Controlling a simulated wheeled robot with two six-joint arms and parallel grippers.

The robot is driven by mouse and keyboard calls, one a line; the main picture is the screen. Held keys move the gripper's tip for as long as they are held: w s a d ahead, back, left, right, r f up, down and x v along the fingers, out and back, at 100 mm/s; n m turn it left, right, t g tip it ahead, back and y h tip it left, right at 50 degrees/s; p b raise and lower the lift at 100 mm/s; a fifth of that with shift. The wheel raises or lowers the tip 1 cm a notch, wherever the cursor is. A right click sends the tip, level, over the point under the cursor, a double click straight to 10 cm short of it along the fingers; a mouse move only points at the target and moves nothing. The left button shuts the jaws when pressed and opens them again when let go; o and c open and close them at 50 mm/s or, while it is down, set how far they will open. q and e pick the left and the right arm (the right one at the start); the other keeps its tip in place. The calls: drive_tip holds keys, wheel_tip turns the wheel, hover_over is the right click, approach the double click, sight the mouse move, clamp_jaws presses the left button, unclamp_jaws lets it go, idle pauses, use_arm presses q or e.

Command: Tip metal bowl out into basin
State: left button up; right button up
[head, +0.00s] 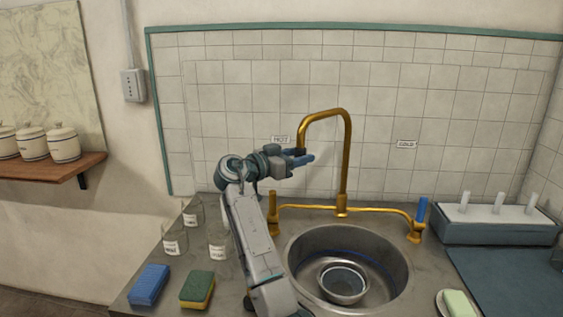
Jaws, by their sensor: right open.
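The metal bowl (358,295) sits inside the round steel basin (392,257), low and near the front of it. It appears upright, with a bluish-grey inside; I cannot tell whether it holds liquid. My right gripper (306,157) is open and empty. It is well above and behind the bowl, beside the brass spout, and points right. I cannot tell whether it touches the spout. My left gripper is out of view.
A brass tap (346,160) arches behind the basin, with a handle on each side. Labelled glass beakers (218,245), a blue sponge (149,286) and a green-yellow sponge (197,289) stand left. A soap dish (441,302) and white-topped rack (490,222) are right.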

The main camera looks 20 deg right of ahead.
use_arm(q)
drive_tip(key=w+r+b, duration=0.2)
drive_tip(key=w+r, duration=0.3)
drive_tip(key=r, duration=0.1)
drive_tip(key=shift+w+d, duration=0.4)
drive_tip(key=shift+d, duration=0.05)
use_arm(e)
drive_tip(key=s+a, duration=0.1)
drive_tip(key=a, duration=0.8)
drive_tip(key=shift+s+a, duration=0.3)
drive_tip(key=shift+s, duration=0.05)
